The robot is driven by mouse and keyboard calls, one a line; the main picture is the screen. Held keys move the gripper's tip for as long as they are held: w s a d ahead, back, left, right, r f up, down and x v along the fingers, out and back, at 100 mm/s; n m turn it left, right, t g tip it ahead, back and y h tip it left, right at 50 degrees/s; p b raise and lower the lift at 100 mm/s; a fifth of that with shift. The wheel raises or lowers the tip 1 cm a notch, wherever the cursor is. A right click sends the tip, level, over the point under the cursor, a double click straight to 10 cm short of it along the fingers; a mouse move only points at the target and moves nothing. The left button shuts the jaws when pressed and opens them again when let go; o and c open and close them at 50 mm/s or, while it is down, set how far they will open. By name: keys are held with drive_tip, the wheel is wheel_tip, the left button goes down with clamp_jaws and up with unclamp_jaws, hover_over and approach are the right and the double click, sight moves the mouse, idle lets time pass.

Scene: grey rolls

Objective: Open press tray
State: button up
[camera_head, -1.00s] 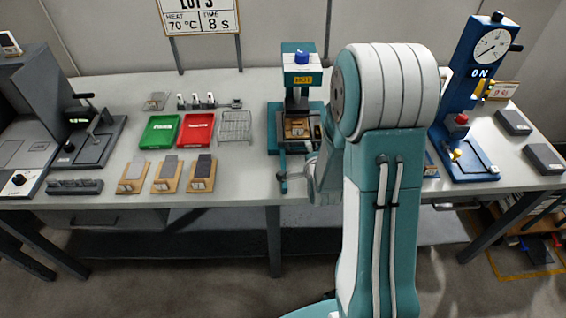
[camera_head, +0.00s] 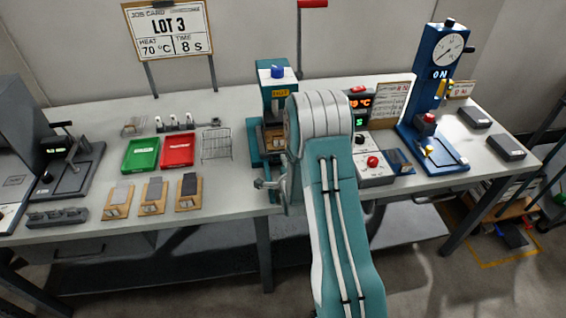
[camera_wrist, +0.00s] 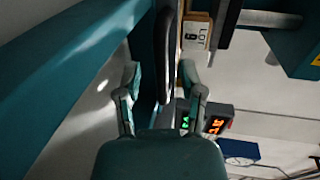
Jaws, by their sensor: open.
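The teal press (camera_head: 276,95) with a blue knob stands at the middle of the bench. Its tray area (camera_head: 273,138) shows low in its frame, partly behind my arm. A grey part (camera_head: 266,184) sticks out at the bench's front edge below the press; I cannot tell if it is a handle or my fingers. My gripper (camera_wrist: 161,85) is open in the wrist view. A dark rounded bar (camera_wrist: 163,45) lies between its fingers, with a gap to each side. A wooden block marked LOT (camera_wrist: 196,32) sits just beyond. Contact with the tray cannot be told.
Green (camera_head: 141,155) and red (camera_head: 178,150) trays and a wire rack (camera_head: 216,145) stand left of the press. Several wooden boards lie in front of them. A control box (camera_head: 372,165) and a blue gauge press (camera_head: 436,95) stand to the right.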

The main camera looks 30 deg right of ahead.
drive_tip(key=shift+w+d+f, duration=0.15)
drive_tip(key=shift+w+d, duration=0.15)
drive_tip(key=shift+w, duration=0.3)
drive_tip(key=shift+d, duration=0.45)
drive_tip(key=shift+a, duration=0.15)
clamp_jaws()
drive_tip(key=shift+a, duration=0.1)
drive_tip(key=shift+f, duration=0.1)
